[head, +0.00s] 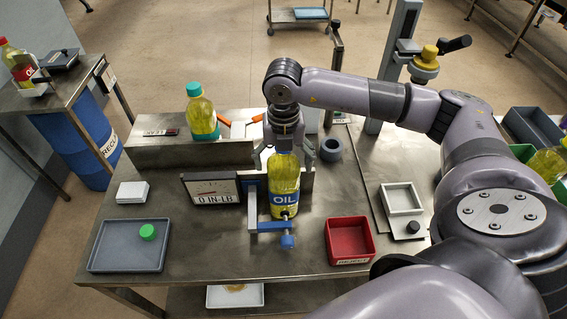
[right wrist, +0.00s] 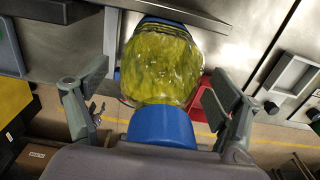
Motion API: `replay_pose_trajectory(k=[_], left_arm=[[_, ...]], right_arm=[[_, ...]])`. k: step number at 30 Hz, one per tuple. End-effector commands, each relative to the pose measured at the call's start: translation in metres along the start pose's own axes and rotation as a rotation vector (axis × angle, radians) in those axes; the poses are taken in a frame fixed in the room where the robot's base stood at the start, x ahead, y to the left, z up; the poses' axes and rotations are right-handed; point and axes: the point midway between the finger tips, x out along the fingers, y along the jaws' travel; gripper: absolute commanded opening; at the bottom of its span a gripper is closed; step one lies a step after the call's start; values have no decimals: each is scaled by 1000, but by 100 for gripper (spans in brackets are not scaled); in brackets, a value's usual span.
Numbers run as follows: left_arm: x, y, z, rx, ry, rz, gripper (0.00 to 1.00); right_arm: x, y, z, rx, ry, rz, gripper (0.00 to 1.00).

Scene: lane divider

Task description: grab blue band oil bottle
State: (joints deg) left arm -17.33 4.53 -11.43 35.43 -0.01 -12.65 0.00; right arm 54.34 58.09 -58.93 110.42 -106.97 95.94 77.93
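The blue band oil bottle (head: 285,178) stands upright at the torque tester (head: 212,189), with yellow oil and a blue label reading OIL. A blue clamp (head: 270,226) is at its lower front. My right gripper (head: 282,160) points down over the bottle and hides its top in the head view. In the right wrist view, the bottle (right wrist: 160,65) and its blue cap (right wrist: 160,126) lie between the open fingers of the right gripper (right wrist: 158,97). Gaps show on both sides, so the fingers do not touch it. My left gripper is not in view.
A teal-capped oil bottle (head: 203,115) stands on a raised metal block (head: 165,152) behind left. A red bin (head: 349,240) is close on the right. A grey tray (head: 128,246) with a green cap (head: 148,232) lies front left. A grey ring (head: 331,149) is behind right.

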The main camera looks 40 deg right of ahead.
Motion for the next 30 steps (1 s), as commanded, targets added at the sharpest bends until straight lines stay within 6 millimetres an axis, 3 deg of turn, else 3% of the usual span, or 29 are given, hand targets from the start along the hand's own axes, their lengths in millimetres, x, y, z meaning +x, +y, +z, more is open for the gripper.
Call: replay_pose_trajectory(k=[30], left_arm=[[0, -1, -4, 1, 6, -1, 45]], right_arm=[[-1, 0, 0, 0, 0, 0, 15]])
